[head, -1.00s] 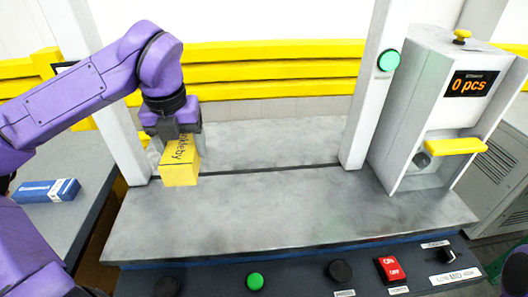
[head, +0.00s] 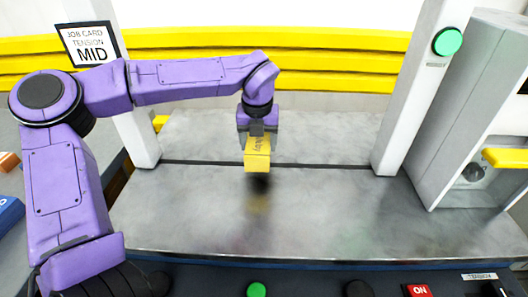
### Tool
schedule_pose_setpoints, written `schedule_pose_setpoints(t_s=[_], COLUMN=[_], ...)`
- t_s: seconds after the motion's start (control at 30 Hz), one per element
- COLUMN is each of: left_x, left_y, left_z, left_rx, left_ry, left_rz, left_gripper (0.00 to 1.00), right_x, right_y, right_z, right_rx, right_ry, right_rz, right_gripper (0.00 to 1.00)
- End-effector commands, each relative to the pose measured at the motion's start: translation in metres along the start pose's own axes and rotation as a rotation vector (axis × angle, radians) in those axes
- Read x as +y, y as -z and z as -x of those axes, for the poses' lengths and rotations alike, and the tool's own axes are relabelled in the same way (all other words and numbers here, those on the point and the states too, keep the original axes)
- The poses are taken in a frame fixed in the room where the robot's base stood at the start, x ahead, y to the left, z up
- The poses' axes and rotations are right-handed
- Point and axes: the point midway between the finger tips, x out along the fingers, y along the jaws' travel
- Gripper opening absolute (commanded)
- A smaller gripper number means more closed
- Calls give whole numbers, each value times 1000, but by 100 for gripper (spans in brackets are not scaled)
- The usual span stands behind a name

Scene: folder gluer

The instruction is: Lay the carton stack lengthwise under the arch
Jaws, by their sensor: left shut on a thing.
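My left gripper (head: 258,133) points down and is shut on the yellow carton stack (head: 257,161). The stack has dark lettering on it, and its narrow end faces me. It hangs a little above the grey table (head: 330,225), with a dark shadow below it. The arch shows as a left white post (head: 138,138) and a right white post (head: 405,100); its top is out of view. The stack is between the posts, nearer the left one, close to the dark slot line across the table. My right gripper is not in view.
A white machine (head: 455,130) with a yellow flap (head: 505,158) stands at the right. A job card (head: 92,45) reading "TENSION MID" is at the left post. Buttons, including a green one (head: 257,290), line the front panel. The table is otherwise clear.

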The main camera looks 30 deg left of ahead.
Motion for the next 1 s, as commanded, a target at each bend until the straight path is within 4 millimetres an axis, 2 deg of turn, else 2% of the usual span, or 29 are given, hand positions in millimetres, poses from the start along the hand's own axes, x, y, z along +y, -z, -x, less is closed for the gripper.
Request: schedule_pose_setpoints(t_s=[0.23, 0.4, 0.77, 0.8, 0.83, 0.87, 1.0], left_x=[-14, -13, -13, -13, -13, -13, -13], left_y=[-11, -6, -5, -5, -5, -5, -5], left_z=[-26, -52, -58, -57, -57, -57, -56], left_rx=[-1, 0, -1, -1, -1, -1, -1], left_ry=[-1, 2, 2, 2, 2, 2, 2], left_rz=[-2, -3, -2, -2, -2, -2, -2], left_gripper=[31, 31, 31, 81, 91, 94, 94], right_x=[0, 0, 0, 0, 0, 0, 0], right_y=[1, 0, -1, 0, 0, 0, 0], right_z=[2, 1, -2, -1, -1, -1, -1], right_rx=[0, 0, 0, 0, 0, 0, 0], right_ry=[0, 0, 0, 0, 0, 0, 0], right_rz=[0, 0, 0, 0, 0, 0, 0], right_gripper=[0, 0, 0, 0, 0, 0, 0])
